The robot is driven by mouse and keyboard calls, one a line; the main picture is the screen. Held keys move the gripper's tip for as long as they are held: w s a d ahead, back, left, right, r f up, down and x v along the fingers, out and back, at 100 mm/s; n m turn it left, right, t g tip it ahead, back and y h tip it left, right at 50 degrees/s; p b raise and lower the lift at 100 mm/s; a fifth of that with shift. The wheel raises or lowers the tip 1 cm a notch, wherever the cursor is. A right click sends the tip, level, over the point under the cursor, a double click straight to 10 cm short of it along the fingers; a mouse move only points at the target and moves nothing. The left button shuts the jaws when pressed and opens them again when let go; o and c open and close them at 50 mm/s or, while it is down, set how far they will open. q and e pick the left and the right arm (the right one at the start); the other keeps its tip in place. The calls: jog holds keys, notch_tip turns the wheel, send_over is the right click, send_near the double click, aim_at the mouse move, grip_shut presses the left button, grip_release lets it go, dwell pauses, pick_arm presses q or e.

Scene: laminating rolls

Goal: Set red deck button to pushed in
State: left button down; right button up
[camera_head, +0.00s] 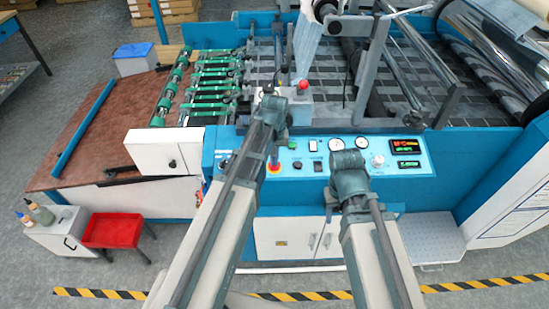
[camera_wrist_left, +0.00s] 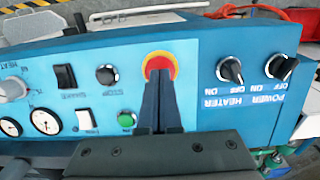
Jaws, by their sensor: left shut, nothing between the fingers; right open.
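A red button (camera_head: 303,85) sits on a grey box on the machine deck, behind the control panel. It looks raised, but it is too small to be sure. A second red button (camera_wrist_left: 160,64) with a yellow ring is on the blue sloping panel; it also shows in the head view (camera_head: 274,168). My left gripper (camera_wrist_left: 160,82) is shut and empty. Its fingertips are over that ringed button and hide its lower part; I cannot tell whether they touch it. My right gripper (camera_head: 328,205) is open and low before the panel front, mostly hidden by my right arm.
The blue panel (camera_head: 405,187) carries a green button (camera_wrist_left: 126,119), a black stop button (camera_wrist_left: 107,74), heater and power knobs (camera_wrist_left: 231,70), gauges and displays. Green rollers (camera_head: 208,98) lie left of the grey box (camera_head: 297,107). A red tray (camera_head: 113,230) stands front left.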

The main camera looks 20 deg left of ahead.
pick_arm(q)
notch_tip(320, 180, up, 13)
jog(key=p, duration=1.3)
jog(key=shift+s+r, duration=0.15)
jog(key=shift+s, duration=0.05)
pick_arm(e)
notch_tip(320, 180, up, 13)
jog(key=shift+r, duration=0.15)
jog(key=shift+d, duration=0.1)
